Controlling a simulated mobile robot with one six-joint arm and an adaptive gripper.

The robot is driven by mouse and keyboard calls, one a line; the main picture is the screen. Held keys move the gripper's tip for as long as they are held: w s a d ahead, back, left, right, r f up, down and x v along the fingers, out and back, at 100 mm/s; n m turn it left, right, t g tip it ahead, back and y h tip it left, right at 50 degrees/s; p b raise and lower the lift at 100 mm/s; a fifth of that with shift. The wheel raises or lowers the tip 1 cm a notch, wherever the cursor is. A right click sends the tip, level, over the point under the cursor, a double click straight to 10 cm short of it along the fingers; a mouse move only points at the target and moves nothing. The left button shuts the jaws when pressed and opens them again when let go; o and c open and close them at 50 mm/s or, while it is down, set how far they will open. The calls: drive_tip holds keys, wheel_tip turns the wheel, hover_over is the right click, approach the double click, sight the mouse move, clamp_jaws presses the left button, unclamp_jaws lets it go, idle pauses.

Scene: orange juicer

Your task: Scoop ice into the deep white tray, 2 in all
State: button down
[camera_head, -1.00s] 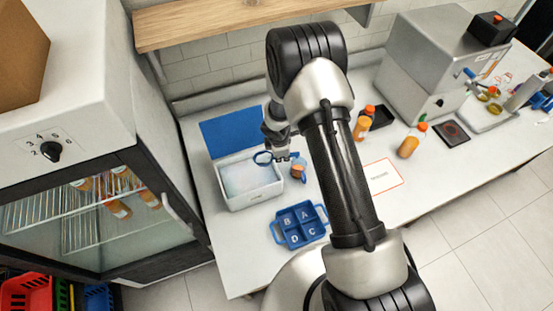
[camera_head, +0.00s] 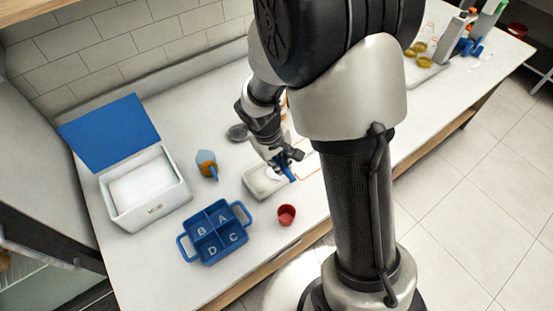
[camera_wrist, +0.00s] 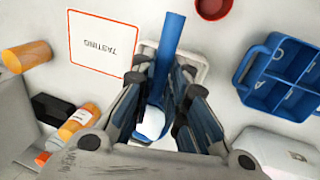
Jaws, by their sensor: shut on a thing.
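My gripper (camera_head: 284,160) is shut on a blue scoop (camera_head: 288,173), held over the deep white tray (camera_head: 250,190). In the wrist view the scoop's handle (camera_wrist: 168,45) sticks out between the fingers (camera_wrist: 160,110). The tray's rim (camera_wrist: 203,72) shows behind them. A white lump (camera_wrist: 150,123) shows between the fingers; I cannot tell whether it lies in the scoop or in the tray. The white ice box (camera_head: 150,205) stands open at the left, its blue lid (camera_head: 110,132) raised and pale ice (camera_head: 145,185) inside. My fingers hide most of the tray's inside.
A blue compartment tray (camera_head: 213,232) lettered A to D stands left of the white tray. A red cup (camera_head: 287,215) is near the front edge. An orange and blue item (camera_head: 206,164) stands behind. In the wrist view a TASTING card (camera_wrist: 104,42) and orange bottles (camera_wrist: 78,120) lie left.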

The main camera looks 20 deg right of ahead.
drive_tip(key=shift+y, duration=0.4)
wheel_tip(320, 180, down, 5)
drive_tip(key=shift+r, duration=0.2)
drive_tip(key=shift+d+g+p, duration=0.1)
drive_tip(key=shift+g+p, duration=0.2)
drive_tip(key=shift+p, duration=0.15)
drive_tip(key=shift+w+d+f+g+y+b, duration=0.15)
drive_tip(key=shift+d+f+g+y+b, duration=0.4)
drive_tip(key=shift+y+b, duration=1.3)
drive_tip(key=shift+w+d+f+g+y+b, duration=0.15)
drive_tip(key=shift+d+f+g+y+b, duration=0.55)
drive_tip(key=shift+y, duration=1.85)
drive_tip(key=shift+w+d+f+g+y+b, duration=0.15)
drive_tip(key=shift+g+y+b, duration=0.6)
drive_tip(key=shift+y+b, duration=1.3)
drive_tip(key=shift+r+p, duration=0.1)
drive_tip(key=shift+p, duration=0.25)
